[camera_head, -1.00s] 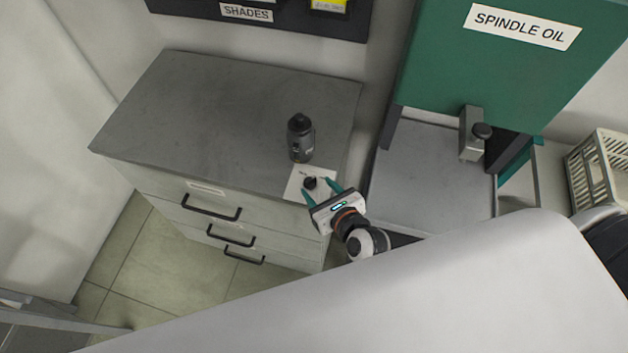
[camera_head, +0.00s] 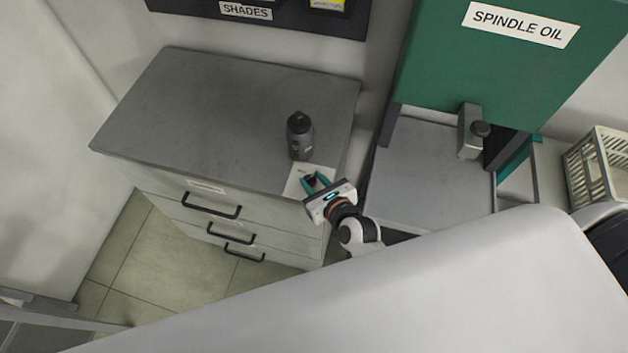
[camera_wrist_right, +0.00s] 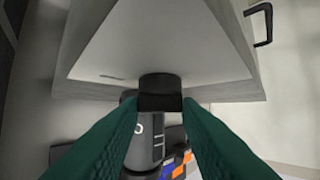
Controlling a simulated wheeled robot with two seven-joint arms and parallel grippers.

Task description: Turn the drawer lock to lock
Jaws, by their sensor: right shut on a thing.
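The drawer lock is a small dark knob (camera_head: 312,181) on a white plate (camera_head: 297,186) at the cabinet top's front right corner. In the right wrist view the black knob (camera_wrist_right: 160,92) sits between the fingertips. My right gripper (camera_head: 316,181) is shut on the knob, its two teal fingers on either side of it. The fingers also fill the sides of the right wrist view (camera_wrist_right: 160,108). The grey drawer cabinet (camera_head: 225,110) has several drawers with black handles (camera_head: 211,207), all looking closed. My left gripper is not in view.
A dark grey bottle (camera_head: 299,138) stands on the cabinet top just behind the lock. A green spindle oil tank (camera_head: 500,80) with a grey tap block (camera_head: 471,132) stands to the right. The left part of the cabinet top is clear.

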